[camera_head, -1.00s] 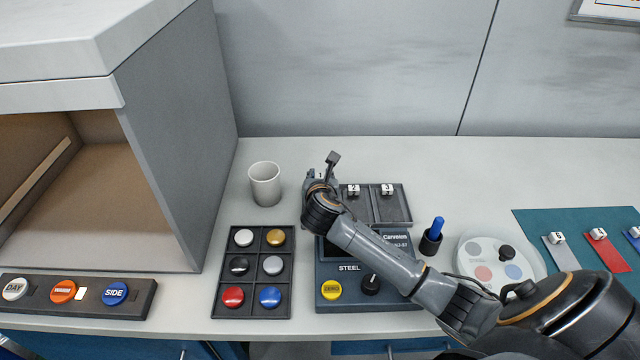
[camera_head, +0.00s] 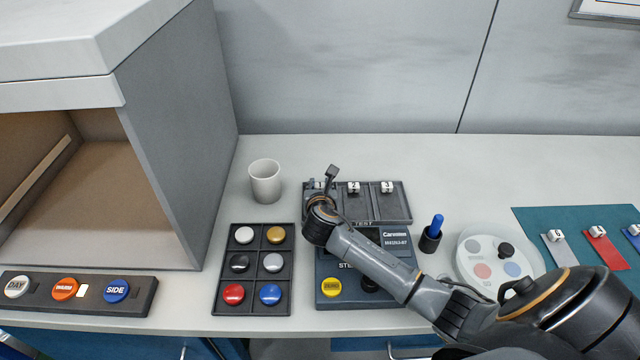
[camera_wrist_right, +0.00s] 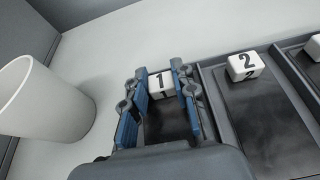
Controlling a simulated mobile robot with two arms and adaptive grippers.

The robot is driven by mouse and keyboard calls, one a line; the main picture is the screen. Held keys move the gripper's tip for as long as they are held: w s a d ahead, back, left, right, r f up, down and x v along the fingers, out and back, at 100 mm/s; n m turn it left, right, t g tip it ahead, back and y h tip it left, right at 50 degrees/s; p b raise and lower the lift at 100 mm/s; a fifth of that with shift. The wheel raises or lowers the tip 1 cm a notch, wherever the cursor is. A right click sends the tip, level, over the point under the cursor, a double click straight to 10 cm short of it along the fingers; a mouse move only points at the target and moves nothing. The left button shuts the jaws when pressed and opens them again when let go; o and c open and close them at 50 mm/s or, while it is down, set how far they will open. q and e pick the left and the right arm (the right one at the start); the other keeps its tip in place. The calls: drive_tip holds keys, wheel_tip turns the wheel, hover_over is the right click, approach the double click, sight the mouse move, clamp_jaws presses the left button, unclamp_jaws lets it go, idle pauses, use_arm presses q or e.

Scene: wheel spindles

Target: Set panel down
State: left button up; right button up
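My right gripper (camera_head: 318,186) is at the left slot of the three-slot dark tray (camera_head: 408,216). In the right wrist view its blue-padded fingers (camera_wrist_right: 161,85) stand close on both sides of the white block marked 1 (camera_wrist_right: 160,82), with no clear gap. A dark panel (camera_wrist_right: 168,122) shows below this block, in or just over the left slot; its contact with the slot floor is hard to tell. Dark panels with blocks 2 (camera_head: 353,187) and 3 (camera_head: 387,187) lie in the other slots. My left gripper is not in view.
A white cup (camera_head: 265,182) stands left of the tray. A button box (camera_head: 259,226) and the STEEL device (camera_head: 388,238) are in front. A blue-handled tool in a holder (camera_head: 432,236), a round palette (camera_head: 495,262) and a teal mat (camera_head: 548,222) are at right.

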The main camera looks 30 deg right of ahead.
drive_tip(key=o, duration=0.4)
drive_tip(key=shift+r, duration=0.1)
drive_tip(key=shift+s+r, duration=0.15)
drive_tip(key=shift+r, duration=0.45)
drive_tip(key=v, duration=1.1)
drive_tip(key=shift+s+a+r, duration=0.1)
drive_tip(key=shift+s+a, duration=0.1)
drive_tip(key=shift+s, duration=0.15)
